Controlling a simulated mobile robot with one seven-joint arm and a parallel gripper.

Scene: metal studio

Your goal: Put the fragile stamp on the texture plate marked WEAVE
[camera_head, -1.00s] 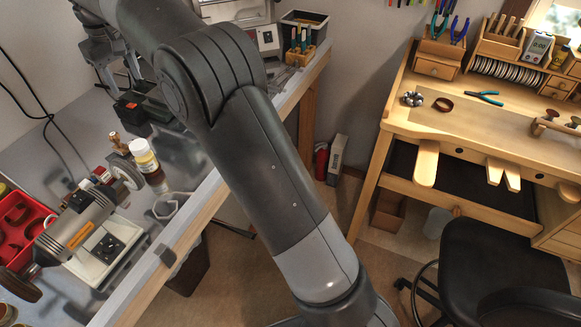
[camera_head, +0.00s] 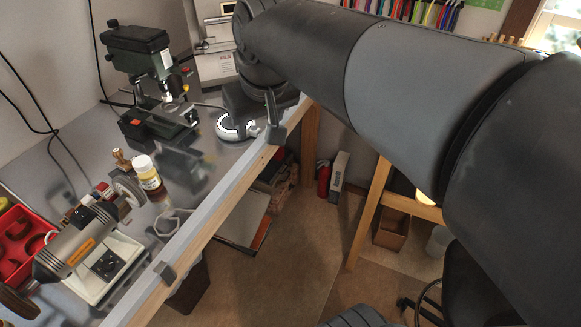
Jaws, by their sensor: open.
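My arm reaches from the right edge across the top to the bench at the upper middle. My gripper (camera_head: 257,112) is at its end, low over the right edge of the grey bench (camera_head: 92,138). It is open, with a dark finger pointing up to its right side; the other finger is hard to make out. I cannot make out the fragile stamp or the texture plate marked WEAVE in this view. My arm covers the wooden workbench at the right.
A green drill press (camera_head: 143,60) stands left of my gripper. A fire extinguisher (camera_head: 323,178) stands on the floor. The floor between the benches is mostly clear.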

